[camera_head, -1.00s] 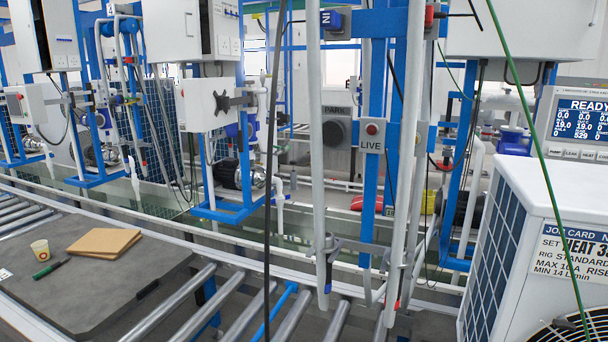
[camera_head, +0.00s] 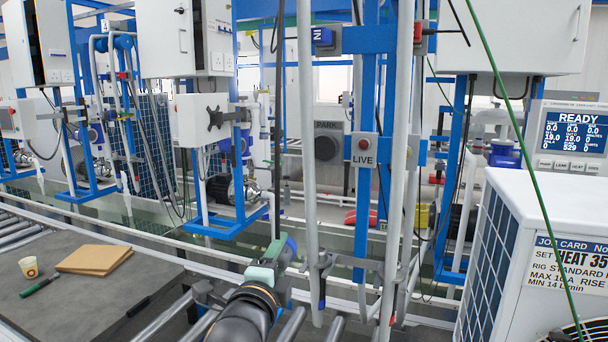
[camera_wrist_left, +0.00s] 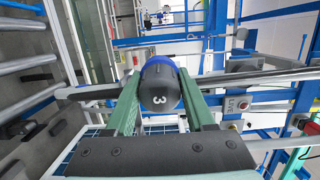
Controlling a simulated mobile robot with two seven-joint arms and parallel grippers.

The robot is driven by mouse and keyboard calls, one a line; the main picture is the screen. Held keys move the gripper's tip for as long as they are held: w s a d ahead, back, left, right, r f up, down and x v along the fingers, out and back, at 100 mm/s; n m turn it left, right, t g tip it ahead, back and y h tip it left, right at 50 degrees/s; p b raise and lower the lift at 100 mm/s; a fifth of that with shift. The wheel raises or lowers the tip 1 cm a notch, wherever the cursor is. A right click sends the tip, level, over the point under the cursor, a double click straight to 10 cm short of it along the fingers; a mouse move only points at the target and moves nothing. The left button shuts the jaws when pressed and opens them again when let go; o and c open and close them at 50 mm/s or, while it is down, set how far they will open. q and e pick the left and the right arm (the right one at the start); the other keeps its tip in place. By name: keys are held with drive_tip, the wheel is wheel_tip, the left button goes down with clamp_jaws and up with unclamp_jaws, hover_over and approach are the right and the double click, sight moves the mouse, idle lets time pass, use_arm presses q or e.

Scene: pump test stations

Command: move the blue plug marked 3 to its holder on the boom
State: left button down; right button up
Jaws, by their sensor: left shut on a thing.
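My left gripper (camera_head: 268,262) has green fingers and is shut on the blue plug (camera_head: 290,246). In the left wrist view, the dark rounded end of the plug (camera_wrist_left: 160,88), marked with a white 3, sits between the fingers, with a blue band behind it. A black cable (camera_head: 279,130) rises above the gripper in the head view. A grey panel labelled PARK (camera_head: 328,126), with a round dark fitting, stands farther back, up and right of the gripper. I cannot tell whether it is the boom holder. My right gripper is not in view.
White upright pipes (camera_head: 307,150) and a LIVE box (camera_head: 364,149) with a red button stand right of the gripper. A green cable (camera_head: 510,110) crosses the right side. A white unit (camera_head: 535,205) fills the lower right. Rollers and a grey board (camera_head: 90,300) lie at left.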

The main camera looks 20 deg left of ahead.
use_arm(q)
wheel_tip(320, 180, up, 10)
drive_tip(key=w+d+r+h, duration=0.1)
drive_tip(key=w+d+h, duration=0.1)
drive_tip(key=m+h, duration=0.1)
drive_tip(key=m, duration=0.1)
approach(323, 148)
drive_tip(key=shift+s+f, duration=0.1)
drive_tip(key=shift+s, duration=0.1)
drive_tip(key=shift+w, duration=0.1)
drive_tip(key=shift+w+d, duration=0.1)
drive_tip(key=shift+w, duration=2.65)
drive_tip(key=shift+p, duration=0.4)
drive_tip(key=shift+w, duration=0.6)
